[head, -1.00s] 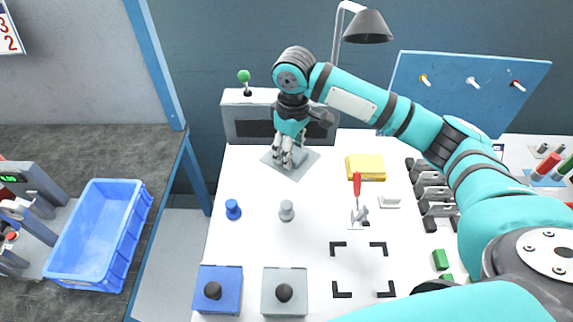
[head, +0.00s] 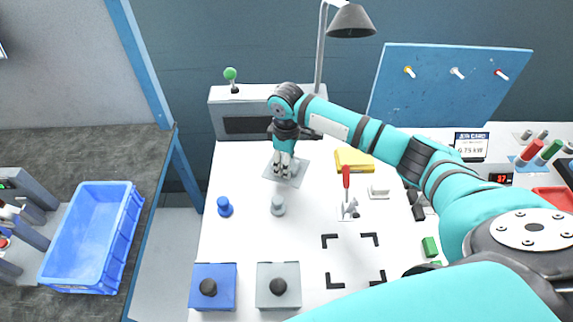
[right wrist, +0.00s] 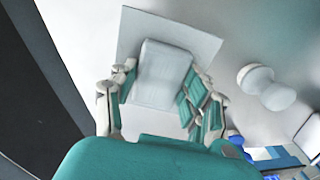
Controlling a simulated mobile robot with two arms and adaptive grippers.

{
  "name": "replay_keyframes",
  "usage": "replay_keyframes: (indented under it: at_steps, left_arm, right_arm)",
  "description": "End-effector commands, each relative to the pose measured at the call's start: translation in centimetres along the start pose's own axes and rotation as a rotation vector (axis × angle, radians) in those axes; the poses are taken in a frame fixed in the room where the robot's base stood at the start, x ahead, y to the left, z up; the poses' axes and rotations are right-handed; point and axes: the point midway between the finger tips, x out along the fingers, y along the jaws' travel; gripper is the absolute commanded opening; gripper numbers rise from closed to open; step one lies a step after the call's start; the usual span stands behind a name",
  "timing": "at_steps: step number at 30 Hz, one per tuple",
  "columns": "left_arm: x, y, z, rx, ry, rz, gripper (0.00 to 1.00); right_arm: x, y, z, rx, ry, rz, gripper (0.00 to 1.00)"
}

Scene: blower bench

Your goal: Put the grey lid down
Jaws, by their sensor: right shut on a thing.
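The grey lid (head: 270,170) is a flat square plate with a pale block-shaped handle. In the head view it is at the back left of the white table, in front of a grey box. My right gripper (head: 285,168) points down and is shut on the handle. In the right wrist view the fingers (right wrist: 162,92) stand on both sides of the handle (right wrist: 163,68), with the plate (right wrist: 205,42) reaching out beyond it. I cannot tell whether the plate touches the table. My left gripper is not in view.
A blue peg (head: 224,207) and a grey peg (head: 278,206) stand in front of the lid. A blue box (head: 225,272) and a grey box (head: 290,272) with black knobs are nearer.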

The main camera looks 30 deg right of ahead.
Motion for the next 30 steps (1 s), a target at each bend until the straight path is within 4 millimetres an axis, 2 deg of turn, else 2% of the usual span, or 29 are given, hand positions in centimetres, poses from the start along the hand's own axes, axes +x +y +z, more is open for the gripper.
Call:
replay_keyframes:
  at_steps: [3,14,15,19,20,30]
  left_arm:
    - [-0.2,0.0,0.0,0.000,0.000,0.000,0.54]
    - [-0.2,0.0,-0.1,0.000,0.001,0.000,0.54]
    - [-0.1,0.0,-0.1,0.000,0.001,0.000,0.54]
    - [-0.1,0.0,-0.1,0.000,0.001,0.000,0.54]
    - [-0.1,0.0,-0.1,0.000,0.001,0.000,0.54]
    - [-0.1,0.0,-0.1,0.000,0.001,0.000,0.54]
  right_arm:
    - [1.4,0.0,0.0,0.000,0.000,0.000,0.13]
    - [1.9,0.0,0.0,-0.001,0.001,0.001,0.13]
    - [1.9,0.0,0.0,-0.001,0.001,0.001,0.51]
    - [1.9,0.0,0.0,-0.001,0.001,0.001,0.68]
    - [1.9,0.0,0.0,-0.001,0.001,0.001,0.70]
    - [1.3,0.1,0.0,0.000,0.002,0.002,0.70]
